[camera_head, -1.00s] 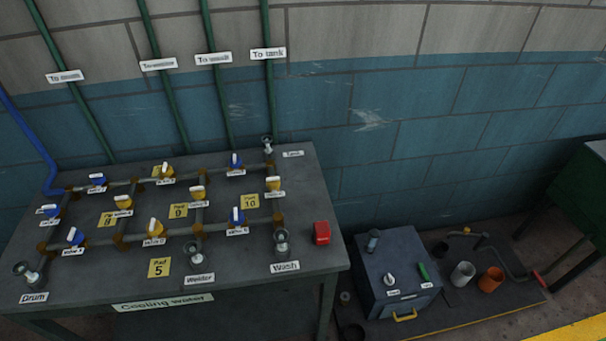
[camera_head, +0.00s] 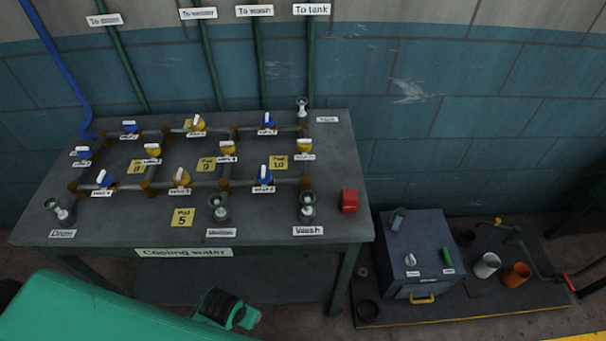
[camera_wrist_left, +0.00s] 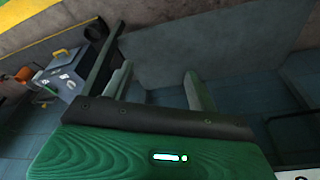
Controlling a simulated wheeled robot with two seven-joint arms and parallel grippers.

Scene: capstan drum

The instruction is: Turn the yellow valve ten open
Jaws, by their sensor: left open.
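My right gripper is not in view.
Several blue and yellow valves stand close together on the pipes. A red box (camera_head: 348,201) sits at the table's right edge. A grey cabinet (camera_head: 415,255), a white cup (camera_head: 487,265) and an orange cup (camera_head: 516,275) are on the low platform at the right.

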